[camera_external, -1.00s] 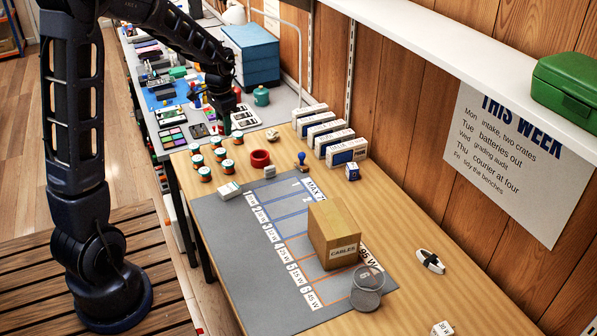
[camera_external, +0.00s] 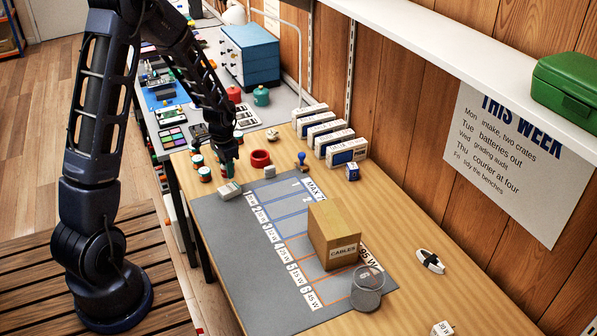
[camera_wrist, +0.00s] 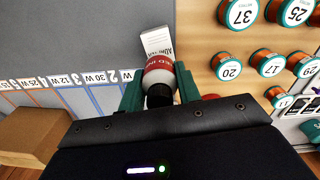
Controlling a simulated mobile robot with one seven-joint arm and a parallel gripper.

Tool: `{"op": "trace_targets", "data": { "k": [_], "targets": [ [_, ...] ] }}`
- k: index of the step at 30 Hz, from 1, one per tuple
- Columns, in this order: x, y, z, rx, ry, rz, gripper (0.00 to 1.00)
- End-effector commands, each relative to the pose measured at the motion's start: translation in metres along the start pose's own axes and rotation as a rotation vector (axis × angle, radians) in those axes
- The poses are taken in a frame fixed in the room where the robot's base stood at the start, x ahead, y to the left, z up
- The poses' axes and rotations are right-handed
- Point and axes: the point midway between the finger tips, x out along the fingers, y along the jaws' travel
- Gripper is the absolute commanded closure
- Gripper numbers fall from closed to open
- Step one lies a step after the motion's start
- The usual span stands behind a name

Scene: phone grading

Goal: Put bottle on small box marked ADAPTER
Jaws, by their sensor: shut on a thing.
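My gripper (camera_external: 228,158) is low over the work table, near the small white box (camera_external: 230,191). In the wrist view my gripper (camera_wrist: 160,90) is shut on a bottle with a red band lettered in white and a dark cap (camera_wrist: 158,68). The box also shows in the wrist view (camera_wrist: 157,38), just beyond the bottle, which overlaps its near end. Its black lettering is partly covered. In the external view the bottle cannot be made out clearly at my gripper. I cannot tell whether bottle and box touch.
A red ring (camera_external: 260,158) lies right of my gripper. A cardboard CABLES box (camera_external: 334,236) stands on the grey mat (camera_external: 245,270). The mat's left part is clear.

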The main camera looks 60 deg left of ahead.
Motion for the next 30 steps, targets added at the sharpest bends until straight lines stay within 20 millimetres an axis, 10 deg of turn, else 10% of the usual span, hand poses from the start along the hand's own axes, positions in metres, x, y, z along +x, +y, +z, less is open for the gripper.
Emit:
{"op": "trace_targets", "data": {
  "k": [27,28,30],
  "targets": [
    [0.046,0.000,0.000,0.000,0.000,0.000,0.89],
    [0.046,0.000,0.000,0.000,0.000,0.000,0.61],
    [0.045,0.000,0.000,0.000,0.000,0.000,0.47]
  ]
}}
